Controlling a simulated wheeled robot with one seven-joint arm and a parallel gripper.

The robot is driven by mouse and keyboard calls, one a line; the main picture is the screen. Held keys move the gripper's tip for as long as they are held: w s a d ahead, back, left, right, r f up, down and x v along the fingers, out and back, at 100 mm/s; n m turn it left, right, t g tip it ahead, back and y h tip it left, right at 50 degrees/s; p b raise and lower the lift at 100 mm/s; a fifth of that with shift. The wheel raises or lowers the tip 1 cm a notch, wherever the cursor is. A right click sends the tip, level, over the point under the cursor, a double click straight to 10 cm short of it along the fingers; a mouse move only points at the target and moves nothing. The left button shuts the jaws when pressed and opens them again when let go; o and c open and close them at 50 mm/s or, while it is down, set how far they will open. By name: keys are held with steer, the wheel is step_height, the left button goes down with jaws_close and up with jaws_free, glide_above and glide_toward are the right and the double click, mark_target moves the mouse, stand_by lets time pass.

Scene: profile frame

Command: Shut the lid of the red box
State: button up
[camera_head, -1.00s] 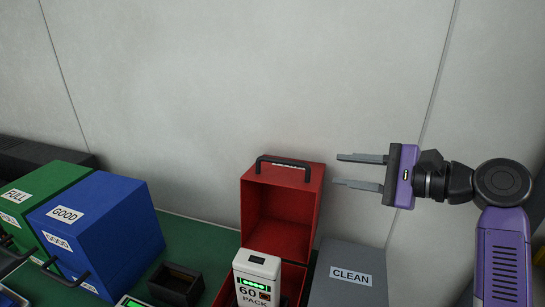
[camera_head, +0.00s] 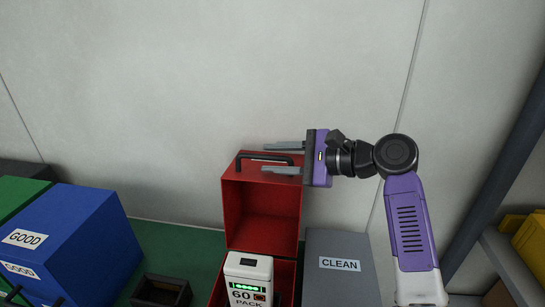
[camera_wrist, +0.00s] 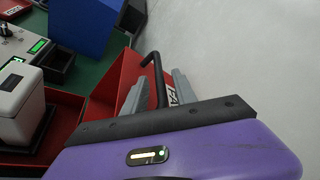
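The red box (camera_head: 232,292) stands on the green bench with its lid (camera_head: 262,212) raised upright, hollow side facing me. A black handle (camera_head: 262,155) is on the lid's top edge. My gripper (camera_head: 266,157) is open at the lid's top, its two grey fingers pointing left. In the wrist view the handle (camera_wrist: 153,68) runs between the spread fingers; I cannot tell whether they touch it. A white battery pack (camera_head: 247,284) marked 60 stands in the box's lower part, hiding most of its inside.
A grey box (camera_head: 340,290) labelled CLEAN stands right of the red box. A blue box (camera_head: 85,240) labelled GOOD and a green box (camera_head: 12,200) are at left. A small dark tray (camera_head: 162,290) lies between. Yellow bins (camera_head: 532,240) sit on a shelf at far right.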

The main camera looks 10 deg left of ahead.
steer(key=shift+a+f, duration=0.1)
steer(key=shift+a, duration=0.15)
jaws_close()
stand_by(1.4)
